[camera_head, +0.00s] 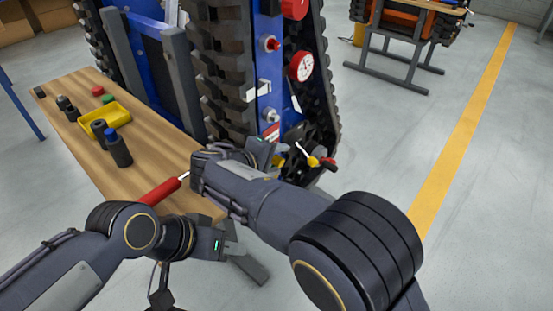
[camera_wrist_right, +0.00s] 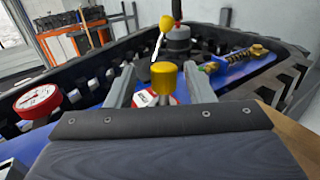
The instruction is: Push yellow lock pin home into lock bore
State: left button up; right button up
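The yellow lock pin shows in the right wrist view as a yellow cylinder (camera_wrist_right: 164,78) with a flat round top. It stands between the two fingers of my right gripper (camera_wrist_right: 160,88), with a gap on each side, so the gripper is open. In the head view my right gripper (camera_head: 275,150) is at the lower part of the tracked carrier (camera_head: 268,90), and the arm partly covers that area. The lock bore is hidden in both views. My left gripper (camera_head: 234,240) is open and empty, low beside the near table edge.
A lever with a yellow ball (camera_wrist_right: 166,23) stands close beyond the pin. Red gauges (camera_head: 301,66) are on the carrier's side. A wooden table (camera_head: 150,150) holds a yellow bin (camera_head: 104,119), dark cylinders and a red-handled tool (camera_head: 160,191).

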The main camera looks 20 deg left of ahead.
jog(key=shift+a+r, duration=0.1)
jog(key=v, duration=0.7)
jog(key=shift+s+r+p, duration=0.1)
jog(key=shift+s+p, duration=0.25)
jog(key=shift+s, duration=0.05)
jog(key=shift+c, duration=0.5)
